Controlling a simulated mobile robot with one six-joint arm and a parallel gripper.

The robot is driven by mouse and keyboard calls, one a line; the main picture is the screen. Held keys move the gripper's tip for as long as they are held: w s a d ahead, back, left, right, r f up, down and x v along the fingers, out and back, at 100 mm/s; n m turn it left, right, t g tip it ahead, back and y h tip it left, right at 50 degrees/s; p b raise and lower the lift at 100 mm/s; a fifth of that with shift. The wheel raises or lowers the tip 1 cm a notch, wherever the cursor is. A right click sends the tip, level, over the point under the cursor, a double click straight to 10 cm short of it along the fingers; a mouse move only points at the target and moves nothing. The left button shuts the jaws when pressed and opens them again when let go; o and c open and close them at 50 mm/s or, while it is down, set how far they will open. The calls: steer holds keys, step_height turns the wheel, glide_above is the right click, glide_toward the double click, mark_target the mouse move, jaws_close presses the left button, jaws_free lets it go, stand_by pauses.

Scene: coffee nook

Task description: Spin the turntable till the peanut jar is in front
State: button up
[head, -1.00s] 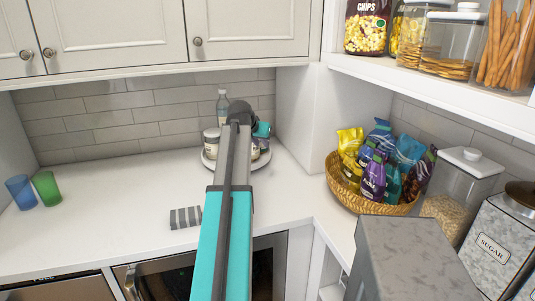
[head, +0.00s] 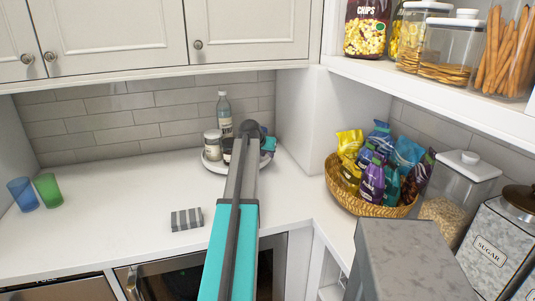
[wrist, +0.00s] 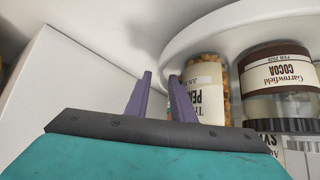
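The white turntable (head: 214,167) stands on the counter near the back corner, partly hidden by my arm. On its left side are a pale jar (head: 212,147) and a clear bottle (head: 224,108). In the wrist view things appear upside down, with the turntable rim (wrist: 185,38) at the top. There the peanut jar (wrist: 209,98), with nuts and a white label, is beside the cocoa jar (wrist: 280,80). My gripper (wrist: 160,76) is open with nothing seen between its purple fingers. Its right finger overlaps the peanut jar's edge; I cannot tell if they touch.
A striped grey block (head: 186,219) lies on the counter in front of the turntable. Blue (head: 22,194) and green (head: 48,190) cups stand at far left. A wicker basket (head: 345,193) of snack bags stands right.

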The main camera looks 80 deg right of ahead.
steer(key=shift+x, duration=1.25)
jaws_close()
steer(key=shift+w, duration=0.15)
stand_by(0.4)
